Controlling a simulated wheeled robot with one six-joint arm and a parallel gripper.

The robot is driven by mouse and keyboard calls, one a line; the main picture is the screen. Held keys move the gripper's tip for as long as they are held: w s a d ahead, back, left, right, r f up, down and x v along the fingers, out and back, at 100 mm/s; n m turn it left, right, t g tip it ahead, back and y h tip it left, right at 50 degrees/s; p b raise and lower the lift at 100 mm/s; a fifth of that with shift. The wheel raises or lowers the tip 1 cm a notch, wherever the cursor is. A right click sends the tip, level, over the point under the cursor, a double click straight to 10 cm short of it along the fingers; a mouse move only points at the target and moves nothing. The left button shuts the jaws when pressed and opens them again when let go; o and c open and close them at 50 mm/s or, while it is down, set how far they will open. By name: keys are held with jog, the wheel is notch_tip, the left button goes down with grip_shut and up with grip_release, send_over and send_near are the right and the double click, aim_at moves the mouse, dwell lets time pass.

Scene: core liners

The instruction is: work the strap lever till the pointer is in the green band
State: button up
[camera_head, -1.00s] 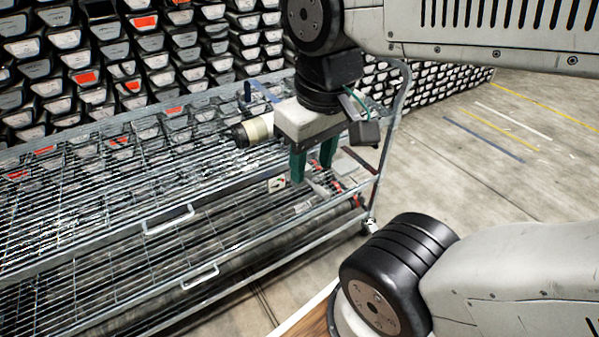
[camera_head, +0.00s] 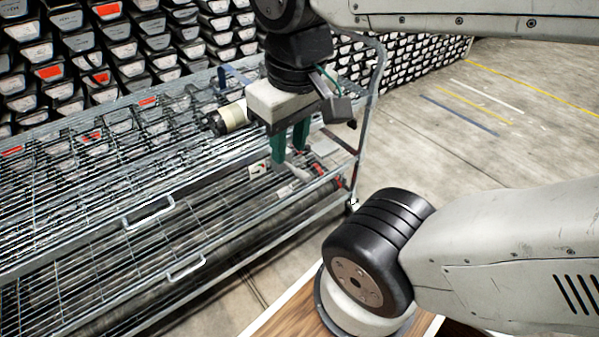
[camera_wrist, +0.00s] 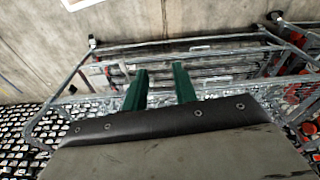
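My gripper (camera_head: 290,156) points down over the right end of the wire rack, its two green fingers apart with nothing seen between them. The fingers also show apart in the wrist view (camera_wrist: 160,92). Just below and beside them is a small white plate with dark and red marks (camera_head: 258,168), too small to read. A grey bar-like piece (camera_head: 290,188) and red parts (camera_head: 322,172) lie near the fingertips. I cannot tell which of these is the strap lever. No pointer or green band can be made out. Contact between the fingers and these parts cannot be judged.
The wire rack (camera_head: 85,233) has several shelves and pull handles (camera_head: 150,213). Its bent end rail (camera_head: 366,120) stands close to the right of my gripper. Stacked core liners (camera_head: 130,50) fill the back. The floor (camera_head: 450,130) to the right is open.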

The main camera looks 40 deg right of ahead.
grip_shut()
dwell(1.5)
